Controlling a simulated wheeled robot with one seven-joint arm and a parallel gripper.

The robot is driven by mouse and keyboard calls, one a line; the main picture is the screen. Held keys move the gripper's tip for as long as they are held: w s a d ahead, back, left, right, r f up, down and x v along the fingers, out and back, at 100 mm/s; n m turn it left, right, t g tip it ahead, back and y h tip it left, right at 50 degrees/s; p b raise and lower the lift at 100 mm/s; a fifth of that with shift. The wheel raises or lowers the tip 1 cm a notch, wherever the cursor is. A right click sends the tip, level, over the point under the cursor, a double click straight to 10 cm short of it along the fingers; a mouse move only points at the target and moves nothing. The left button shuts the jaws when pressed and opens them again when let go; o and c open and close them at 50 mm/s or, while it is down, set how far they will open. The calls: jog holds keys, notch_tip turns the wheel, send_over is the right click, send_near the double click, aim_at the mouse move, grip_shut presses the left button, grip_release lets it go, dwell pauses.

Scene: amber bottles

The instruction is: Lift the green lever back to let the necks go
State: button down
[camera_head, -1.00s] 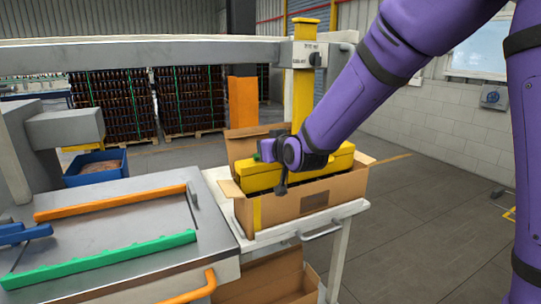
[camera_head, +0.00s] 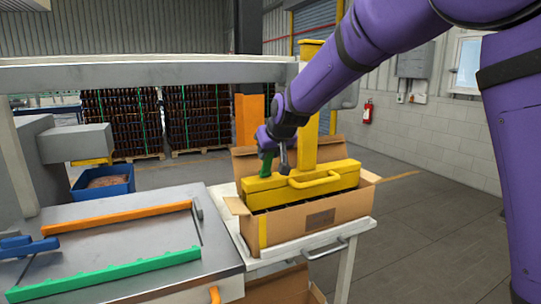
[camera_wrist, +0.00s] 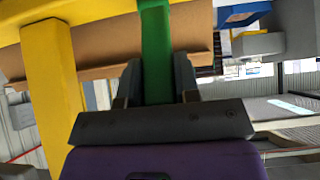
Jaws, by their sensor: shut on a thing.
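The green lever (camera_head: 266,164) stands up at the left end of the yellow lifting head (camera_head: 300,187). My gripper (camera_head: 275,158) is shut on the lever, seen from the head camera. In the wrist view the green lever (camera_wrist: 156,50) runs between the two dark fingers of my gripper (camera_wrist: 157,85). The yellow head sits down in the open cardboard box (camera_head: 310,219) and hangs from a yellow post (camera_head: 309,130). The bottle necks are hidden under the head; only dark shapes show along the box's rim.
The box stands on a white cart (camera_head: 345,228). Left of it is a steel bench with an orange rail (camera_head: 115,218) and a green toothed rail (camera_head: 105,273). A grey beam (camera_head: 170,73) crosses above. A blue bin (camera_head: 103,182) stands behind the bench.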

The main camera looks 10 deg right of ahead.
jog(key=shift+w+a+r+g+h, duration=0.15)
jog(key=shift+w+g+h, duration=0.1)
jog(key=shift+w+g, duration=0.4)
jog(key=shift+w+a+f+g+h, duration=0.15)
jog(key=shift+w+g, duration=0.25)
jog(key=shift+g, duration=0.4)
jog(key=shift+w+a+r+g+h, duration=0.1)
jog(key=shift+w+a+g+h, duration=0.15)
jog(key=shift+w+g, duration=0.4)
jog(key=shift+s, duration=0.15)
jog(key=c, duration=0.8)
grip_release()
jog(key=shift+c, duration=0.2)
jog(key=v, duration=1)
jog(key=shift+r, duration=0.4)
